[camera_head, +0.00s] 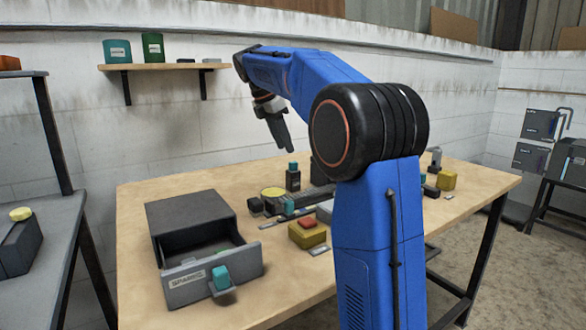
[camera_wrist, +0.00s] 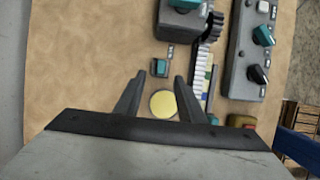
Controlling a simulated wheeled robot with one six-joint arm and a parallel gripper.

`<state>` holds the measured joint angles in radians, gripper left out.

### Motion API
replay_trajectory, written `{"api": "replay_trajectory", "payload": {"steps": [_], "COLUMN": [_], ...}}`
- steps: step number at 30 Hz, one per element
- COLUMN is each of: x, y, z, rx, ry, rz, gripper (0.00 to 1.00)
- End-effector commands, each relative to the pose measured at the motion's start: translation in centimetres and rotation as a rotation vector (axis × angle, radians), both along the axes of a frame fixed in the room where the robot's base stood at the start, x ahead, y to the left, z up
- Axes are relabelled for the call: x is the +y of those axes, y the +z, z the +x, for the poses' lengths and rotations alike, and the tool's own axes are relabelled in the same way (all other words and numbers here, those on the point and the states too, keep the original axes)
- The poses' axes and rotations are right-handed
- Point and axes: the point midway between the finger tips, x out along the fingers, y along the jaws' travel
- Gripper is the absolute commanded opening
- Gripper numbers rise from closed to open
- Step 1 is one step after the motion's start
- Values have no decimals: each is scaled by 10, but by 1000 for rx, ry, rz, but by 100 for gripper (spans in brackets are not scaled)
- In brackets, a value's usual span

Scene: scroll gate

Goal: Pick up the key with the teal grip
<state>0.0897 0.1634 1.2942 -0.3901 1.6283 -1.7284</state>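A small teal-topped piece (camera_head: 293,167) stands upright in or on a dark block (camera_head: 293,183) on the table; I cannot tell its full shape as a key. In the wrist view what looks like the same teal top (camera_wrist: 161,66) shows from above, just beyond the space between my fingertips. My gripper (camera_wrist: 160,76) is open and empty, with two dark fingers apart. In the head view my gripper (camera_head: 285,148) hangs pointing down above the table's back part, above the teal-topped piece and apart from it.
A yellow disc (camera_head: 273,192) lies close by, also seen between my fingers (camera_wrist: 163,104). A toothed rack (camera_wrist: 202,70) and a grey panel with knobs (camera_wrist: 240,80) lie to the right. An open drawer (camera_head: 185,285) with a teal handle is at the table's front left.

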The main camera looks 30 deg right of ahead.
Motion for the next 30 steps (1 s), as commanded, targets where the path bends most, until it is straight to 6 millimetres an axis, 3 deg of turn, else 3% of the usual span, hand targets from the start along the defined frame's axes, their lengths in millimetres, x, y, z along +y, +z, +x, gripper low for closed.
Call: {"api": "replay_trajectory", "payload": {"steps": [8,18,28,29,30], "x": [-8,-26,-29,-29,-29], "y": [-17,-54,-61,-61,-61], "z": [0,-2,-1,-1,-1], "rx": [1,1,0,0,0], "ry": [-1,-1,0,0,0], "rz": [0,0,0,0,0], "gripper": [36,36,36,34,24]}}
